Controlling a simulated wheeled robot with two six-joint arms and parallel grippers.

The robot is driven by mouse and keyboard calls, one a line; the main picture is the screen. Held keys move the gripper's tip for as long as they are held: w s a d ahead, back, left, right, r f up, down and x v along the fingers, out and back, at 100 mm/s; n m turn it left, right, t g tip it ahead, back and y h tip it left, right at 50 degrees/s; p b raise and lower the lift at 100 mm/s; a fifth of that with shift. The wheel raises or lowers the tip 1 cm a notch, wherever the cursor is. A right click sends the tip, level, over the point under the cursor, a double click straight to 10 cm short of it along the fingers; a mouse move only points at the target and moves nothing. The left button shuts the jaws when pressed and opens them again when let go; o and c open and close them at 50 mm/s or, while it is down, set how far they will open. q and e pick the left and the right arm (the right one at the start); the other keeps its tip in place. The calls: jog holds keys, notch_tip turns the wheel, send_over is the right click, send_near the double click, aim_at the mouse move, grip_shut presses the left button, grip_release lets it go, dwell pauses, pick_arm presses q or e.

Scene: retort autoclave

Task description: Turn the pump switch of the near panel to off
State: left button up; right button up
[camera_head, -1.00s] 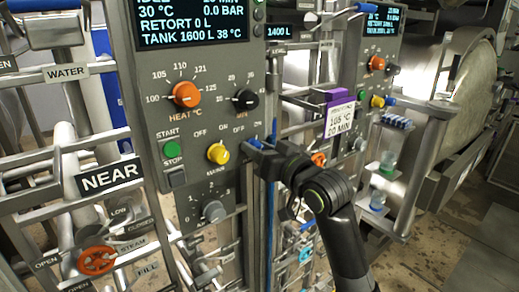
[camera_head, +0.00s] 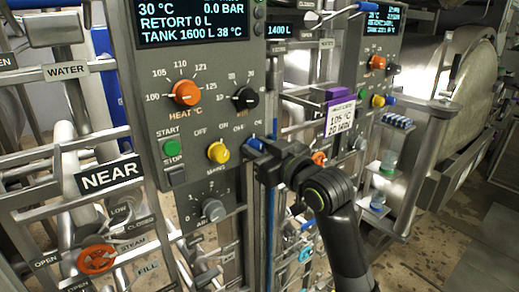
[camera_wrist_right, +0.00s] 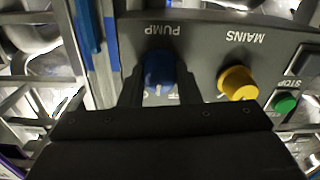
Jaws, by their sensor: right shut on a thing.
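The near panel (camera_head: 150,80) stands upright at the left of the head view, beside the NEAR label (camera_head: 110,175). Its pump switch is a blue knob, of which a small part (camera_head: 255,143) shows at the panel's right edge in the head view. In the right wrist view the blue pump switch (camera_wrist_right: 158,72) sits under the upside-down PUMP label (camera_wrist_right: 161,30). My right gripper (camera_head: 262,151) is shut on it, with one finger on each side in the wrist view (camera_wrist_right: 157,88). The OFF/ON marks are partly hidden, and I cannot tell where the knob points. My left gripper is out of view.
The yellow mains knob (camera_head: 217,153) is beside the pump switch, with the green start button (camera_head: 170,148) farther left. Above are the orange heat knob (camera_head: 186,93) and a black knob (camera_head: 246,97). A second panel (camera_head: 372,50) and a tag (camera_head: 340,118) are to the right.

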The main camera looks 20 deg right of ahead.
jog(key=n, duration=0.3)
jog(key=shift+n+b, duration=0.4)
jog(key=shift+a+n+b, duration=0.1)
jog(key=shift+n+b, duration=0.5)
jog(key=shift+n, duration=1.2)
jog(key=o, duration=1)
